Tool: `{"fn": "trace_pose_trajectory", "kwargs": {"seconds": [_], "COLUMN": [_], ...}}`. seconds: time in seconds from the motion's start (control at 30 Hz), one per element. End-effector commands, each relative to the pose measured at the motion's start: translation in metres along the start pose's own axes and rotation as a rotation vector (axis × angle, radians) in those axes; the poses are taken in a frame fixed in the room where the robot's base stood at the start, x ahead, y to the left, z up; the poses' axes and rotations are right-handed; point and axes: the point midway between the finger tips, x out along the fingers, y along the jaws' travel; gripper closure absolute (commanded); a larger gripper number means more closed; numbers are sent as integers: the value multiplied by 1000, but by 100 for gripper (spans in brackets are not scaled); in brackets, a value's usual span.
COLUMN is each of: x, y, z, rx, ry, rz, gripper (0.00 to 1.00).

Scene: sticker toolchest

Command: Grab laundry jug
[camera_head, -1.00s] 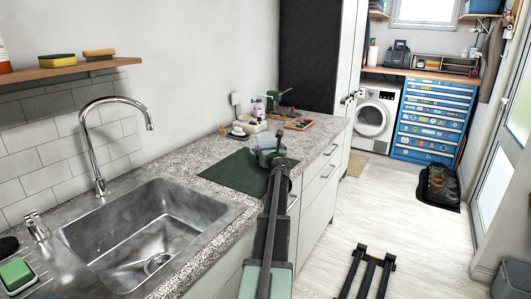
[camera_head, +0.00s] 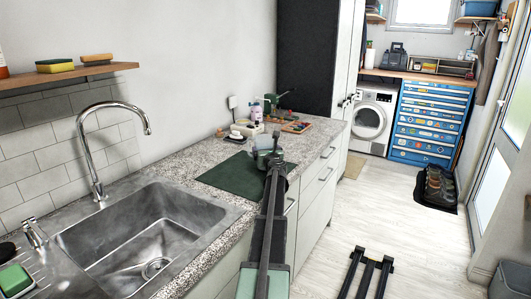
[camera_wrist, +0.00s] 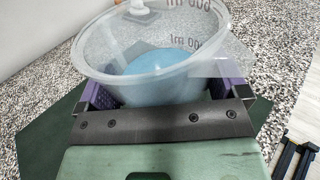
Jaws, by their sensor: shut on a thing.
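The laundry jug is a clear plastic measuring jug with printed millilitre marks and something blue inside or under it. It fills the upper middle of the wrist view (camera_wrist: 205,72). In the head view the jug (camera_head: 264,155) shows small at the right part of the dark green mat (camera_head: 232,176), partly hidden by my arm. My gripper (camera_wrist: 165,92) is shut on the jug, with a purple finger pad on each side of its wall. I cannot tell whether the jug's base touches the mat.
A metal sink (camera_head: 140,232) with a tall tap (camera_head: 97,150) is at the left of the speckled counter. Small bottles (camera_head: 256,110) and a wooden tray (camera_head: 297,127) stand behind the mat. A blue tool chest (camera_head: 430,122) and washing machine (camera_head: 371,122) are at the back.

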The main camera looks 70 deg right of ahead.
Motion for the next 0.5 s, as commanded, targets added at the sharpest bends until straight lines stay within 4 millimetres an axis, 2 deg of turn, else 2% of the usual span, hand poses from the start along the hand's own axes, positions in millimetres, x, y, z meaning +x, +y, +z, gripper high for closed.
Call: {"fn": "trace_pose_trajectory", "kwargs": {"seconds": [0.17, 0.23, 0.5], "x": [0, 0, 0], "y": [0, 0, 0], "z": [35, 55, 153], "rx": [1, 1, 1], "ry": [0, 0, 0], "rz": [0, 0, 0], "gripper": [46, 46, 46]}}
